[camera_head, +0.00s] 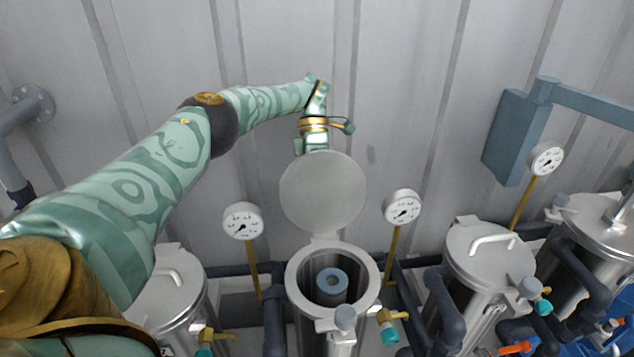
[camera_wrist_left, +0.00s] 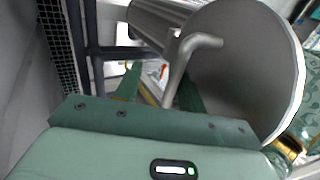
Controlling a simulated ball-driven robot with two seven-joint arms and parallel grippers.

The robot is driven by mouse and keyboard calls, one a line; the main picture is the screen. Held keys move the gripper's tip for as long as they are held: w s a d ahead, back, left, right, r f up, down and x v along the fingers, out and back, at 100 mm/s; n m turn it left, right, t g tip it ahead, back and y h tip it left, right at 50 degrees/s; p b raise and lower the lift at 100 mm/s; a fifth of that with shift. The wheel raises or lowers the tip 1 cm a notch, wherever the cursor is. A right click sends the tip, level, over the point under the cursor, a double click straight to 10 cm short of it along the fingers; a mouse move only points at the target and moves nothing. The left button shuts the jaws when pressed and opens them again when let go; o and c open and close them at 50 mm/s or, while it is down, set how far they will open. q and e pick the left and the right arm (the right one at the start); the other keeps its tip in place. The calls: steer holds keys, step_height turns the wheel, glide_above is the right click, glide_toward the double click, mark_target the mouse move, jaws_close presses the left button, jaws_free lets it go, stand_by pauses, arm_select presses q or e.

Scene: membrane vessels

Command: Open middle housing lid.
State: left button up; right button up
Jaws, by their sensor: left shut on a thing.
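The middle housing (camera_head: 293,285) stands open in the head view, with a grey-blue cylinder (camera_head: 333,282) with a central hole inside it. Its round grey lid (camera_head: 322,195) is raised about upright at the back, its plain inner face toward the head camera. In the left wrist view the lid (camera_wrist_left: 245,75) fills the right side, with its bent bar handle (camera_wrist_left: 190,50). My left gripper (camera_wrist_left: 160,84) is shut on this handle, its green fingers on either side. In the head view the lid hides the fingers and handle. My right gripper is not in view.
Closed housings stand at left (camera_head: 168,300) and right (camera_head: 490,255). Pressure gauges (camera_head: 243,221) and (camera_head: 402,207) on thin brass stems flank the middle housing. A ribbed grey wall (camera_head: 400,80) rises close behind the raised lid. Dark pipes run between the housings.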

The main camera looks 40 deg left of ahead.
mark_target(314, 152)
arm_select(q)
steer(key=shift+a+r, duration=0.1)
step_height(314, 152, up, 4)
steer(key=shift+s+f+p, duration=0.1)
steer(key=shift+p, duration=0.75)
steer(key=s+d+r+p, duration=0.2)
steer(key=r, duration=0.1)
steer(key=s+r+p, duration=0.1)
steer(key=r, duration=0.1)
steer(key=shift+s+d+r, duration=0.1)
steer(key=shift+s+d, duration=0.1)
steer(key=shift+d, duration=0.2)
steer(key=s+d+r+p, duration=0.2)
steer(key=s+d+r, duration=0.1)
steer(key=s+d, duration=0.3)
steer(key=shift+s+r, duration=0.4)
steer(key=shift+s, duration=0.25)
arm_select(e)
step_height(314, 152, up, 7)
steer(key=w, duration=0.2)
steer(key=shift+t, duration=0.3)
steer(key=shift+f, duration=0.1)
